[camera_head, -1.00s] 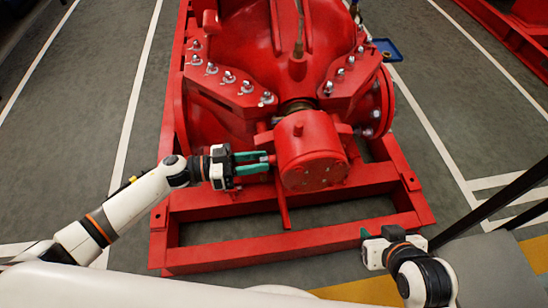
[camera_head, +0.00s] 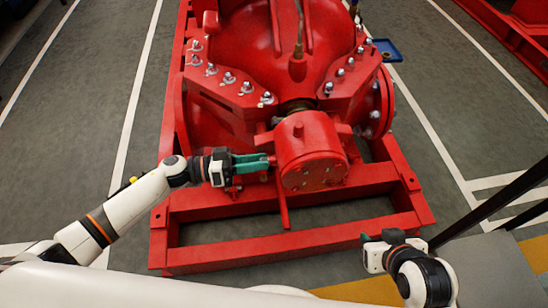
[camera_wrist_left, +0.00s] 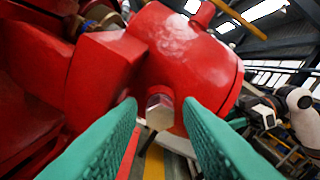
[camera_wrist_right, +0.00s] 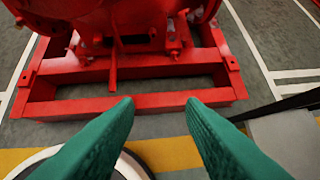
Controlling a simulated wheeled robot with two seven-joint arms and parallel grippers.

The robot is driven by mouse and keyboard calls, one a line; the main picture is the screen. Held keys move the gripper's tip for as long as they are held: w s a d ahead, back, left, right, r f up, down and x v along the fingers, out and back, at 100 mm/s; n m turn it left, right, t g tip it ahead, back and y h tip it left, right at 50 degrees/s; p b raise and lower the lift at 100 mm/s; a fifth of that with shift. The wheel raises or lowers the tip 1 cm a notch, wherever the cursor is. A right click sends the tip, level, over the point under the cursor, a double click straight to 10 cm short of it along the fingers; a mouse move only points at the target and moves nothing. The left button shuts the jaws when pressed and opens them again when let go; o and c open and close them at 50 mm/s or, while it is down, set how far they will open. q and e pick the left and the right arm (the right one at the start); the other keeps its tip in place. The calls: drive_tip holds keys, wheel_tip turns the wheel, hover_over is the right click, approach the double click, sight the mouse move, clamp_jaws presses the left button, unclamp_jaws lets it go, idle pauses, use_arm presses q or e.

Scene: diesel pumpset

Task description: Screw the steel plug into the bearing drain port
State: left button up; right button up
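The steel plug (camera_wrist_left: 160,108) shows a hexagonal head against the side of the red bearing housing (camera_wrist_left: 190,50) in the left wrist view. It appears seated at the drain port; the port itself is hidden behind the head, and how deep the plug sits cannot be told. My left gripper (camera_head: 270,162) points at the left side of the bearing housing (camera_head: 310,150) in the head view. Its green fingers (camera_wrist_left: 162,106) are open on either side of the plug head, with visible gaps. My right gripper (camera_wrist_right: 160,102) is open and empty, in front of the red base frame.
The red pump (camera_head: 265,50) with bolted flanges stands behind the housing on a red base frame (camera_head: 290,253). A blue tray (camera_head: 386,50) lies on the floor behind, at right. A dark rail (camera_head: 490,205) crosses at right.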

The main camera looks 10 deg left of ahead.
drive_tip(key=shift+s+d+f+g, duration=0.25)
drive_tip(key=shift+s+g, duration=0.15)
drive_tip(key=shift+s, duration=0.25)
drive_tip(key=shift+s+d+f+g, duration=0.25)
drive_tip(key=shift+s+g, duration=0.15)
drive_tip(key=shift+s, duration=0.25)
use_arm(q)
clamp_jaws()
drive_tip(key=shift+p, duration=0.4)
use_arm(e)
drive_tip(key=shift+s+d+g+h, duration=0.1)
drive_tip(key=shift+s+g+h, duration=0.2)
drive_tip(key=shift+s, duration=0.15)
drive_tip(key=shift+s+d+f+g, duration=0.15)
drive_tip(key=shift+s+f+g, duration=0.15)
drive_tip(key=shift+s, duration=0.3)
drive_tip(key=shift+s+d+g, duration=0.2)
drive_tip(key=shift+s+g, duration=0.3)
drive_tip(key=shift+s, duration=0.2)
use_arm(q)
drive_tip(key=shift+r+p, duration=0.1)
drive_tip(key=shift+p, duration=0.5)
use_arm(e)
drive_tip(key=shift+r, duration=0.4)
